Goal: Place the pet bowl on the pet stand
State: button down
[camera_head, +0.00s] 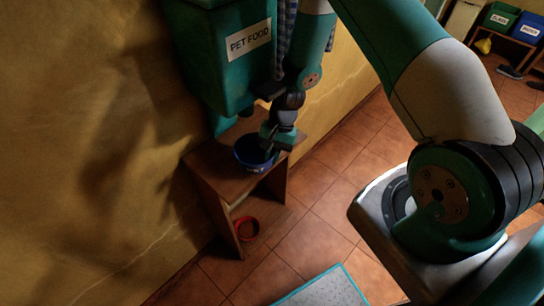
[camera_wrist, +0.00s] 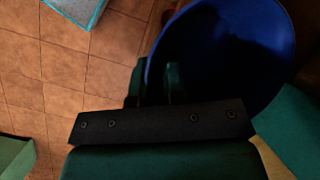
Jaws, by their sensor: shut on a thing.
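A blue pet bowl (camera_head: 252,158) is at the wooden pet stand's (camera_head: 212,172) top, below the green bin, in the head view. My gripper (camera_head: 270,142) reaches down from above and is shut on the bowl's rim at its right side. In the wrist view, the bowl (camera_wrist: 245,40) fills the upper right, and its near-left rim meets the dark fingers of my gripper (camera_wrist: 156,84). The bowl looks roughly upright. I cannot tell whether its base touches the stand top. The gripper partly hides the rim in the head view.
A green bin (camera_head: 225,50) labelled PET FOOD hangs on the wall close above the stand. A pale blue-edged mat (camera_head: 322,290) lies on the tiled floor. Open floor is right of the stand.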

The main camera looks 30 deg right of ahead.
jog(key=shift+f, duration=1.1)
jog(key=shift+f, duration=0.1)
jog(key=c, duration=1.2)
grip_release()
jog(key=shift+b+v, duration=0.6)
jog(key=shift+v, duration=3.3)
